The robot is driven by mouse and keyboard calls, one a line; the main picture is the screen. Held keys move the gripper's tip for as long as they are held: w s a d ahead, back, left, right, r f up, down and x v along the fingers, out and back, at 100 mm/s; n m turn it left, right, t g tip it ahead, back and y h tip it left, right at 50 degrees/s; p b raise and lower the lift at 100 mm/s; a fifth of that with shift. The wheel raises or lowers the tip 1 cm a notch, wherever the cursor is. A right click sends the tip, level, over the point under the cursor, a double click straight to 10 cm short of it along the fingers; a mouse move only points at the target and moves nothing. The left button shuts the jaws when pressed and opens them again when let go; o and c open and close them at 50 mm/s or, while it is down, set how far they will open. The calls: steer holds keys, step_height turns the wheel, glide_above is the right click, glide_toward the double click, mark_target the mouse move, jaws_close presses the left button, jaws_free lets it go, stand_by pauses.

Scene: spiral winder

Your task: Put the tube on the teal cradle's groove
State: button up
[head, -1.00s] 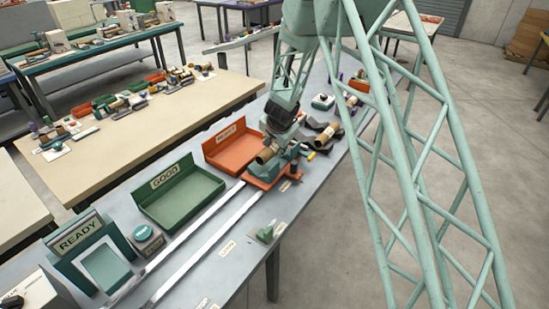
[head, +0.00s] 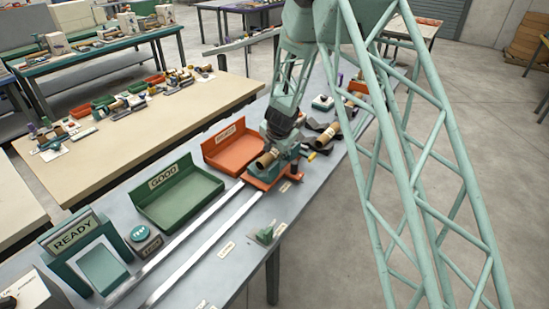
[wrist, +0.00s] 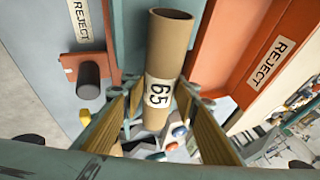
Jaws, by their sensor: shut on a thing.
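A brown cardboard tube (wrist: 165,50) with a white "65" label stands lengthwise between my gripper's fingers (wrist: 155,110) in the wrist view. My gripper is shut on it around the labelled part. In the head view the tube (head: 266,159) is at the front of my gripper (head: 277,148), over an orange carriage (head: 258,183) on the rails. A teal part (head: 282,163), likely the cradle, shows on the carriage just under the gripper. The groove is hidden, and I cannot tell whether the tube touches it.
An orange REJECT tray (head: 232,150) and a green GOOD tray (head: 180,195) stand left of the carriage. Another brown tube (head: 328,134) lies behind to the right among dark supports. A small green block (head: 265,235) sits near the bench's front edge.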

steer(key=shift+f+b, duration=0.3)
steer(key=shift+f, duration=0.35)
steer(key=shift+f, duration=0.15)
steer(key=o, duration=0.8)
steer(key=shift+o, duration=0.2)
steer(key=shift+r, duration=0.25)
steer(key=p+v, duration=0.3)
steer(key=v, duration=0.9)
steer(key=shift+p, duration=0.3)
steer(key=shift+s+f, duration=0.1)
